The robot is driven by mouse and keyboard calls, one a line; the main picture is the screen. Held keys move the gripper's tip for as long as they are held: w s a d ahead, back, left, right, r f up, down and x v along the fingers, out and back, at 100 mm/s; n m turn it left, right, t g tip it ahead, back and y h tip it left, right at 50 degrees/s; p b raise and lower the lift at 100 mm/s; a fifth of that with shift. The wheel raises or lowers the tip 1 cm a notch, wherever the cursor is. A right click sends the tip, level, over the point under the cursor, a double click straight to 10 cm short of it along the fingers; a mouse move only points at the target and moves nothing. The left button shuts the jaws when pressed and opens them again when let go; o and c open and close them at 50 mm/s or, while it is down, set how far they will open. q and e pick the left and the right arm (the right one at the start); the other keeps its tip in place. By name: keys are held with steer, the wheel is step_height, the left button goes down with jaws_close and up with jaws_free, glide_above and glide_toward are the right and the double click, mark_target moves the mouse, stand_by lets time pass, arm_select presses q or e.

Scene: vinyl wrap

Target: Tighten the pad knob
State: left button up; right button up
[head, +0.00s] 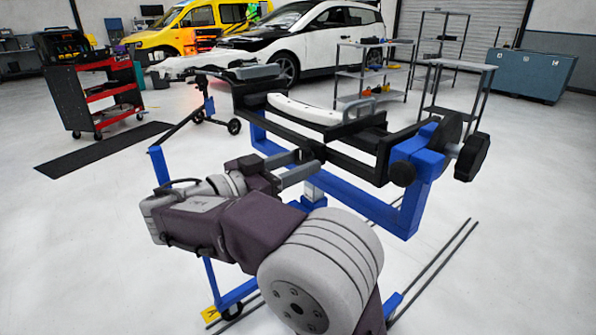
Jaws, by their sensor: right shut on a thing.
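My right gripper (309,164) is at the middle of the head view, its two grey fingers pointing right toward the black frame of a blue and black stand (380,212). The fingers are shut on a small dark knob (314,149) at the near side of that frame, which I take to be the pad knob. The fingertips and frame partly hide it, so its turn cannot be read. My left gripper is not in view.
Black knobs (472,157) stick out at the stand's right end, above a blue upright. The stand's blue lower bar runs close beside my gripper. A red and black tool cart (95,95) and grey shelves (375,75) stand farther back.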

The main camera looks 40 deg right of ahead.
mark_target(300, 159)
stand_by(0.4)
steer(key=o, duration=1.3)
steer(key=shift+o, duration=0.2)
steer(key=shift+a, duration=0.1)
steer(key=a, duration=0.1)
steer(key=a+p, duration=0.1)
steer(key=a, duration=0.1)
steer(key=a+p, duration=0.1)
steer(key=a, duration=0.1)
steer(key=shift+s+r, duration=0.1)
steer(key=shift+r, duration=0.2)
steer(key=a+p, duration=0.1)
steer(key=p, duration=0.2)
steer(key=a+p, duration=0.1)
steer(key=p, duration=0.1)
steer(key=a+p, duration=0.2)
steer(key=p, duration=0.1)
steer(key=shift+s+f+p, duration=0.3)
steer(key=shift+f+p, duration=0.05)
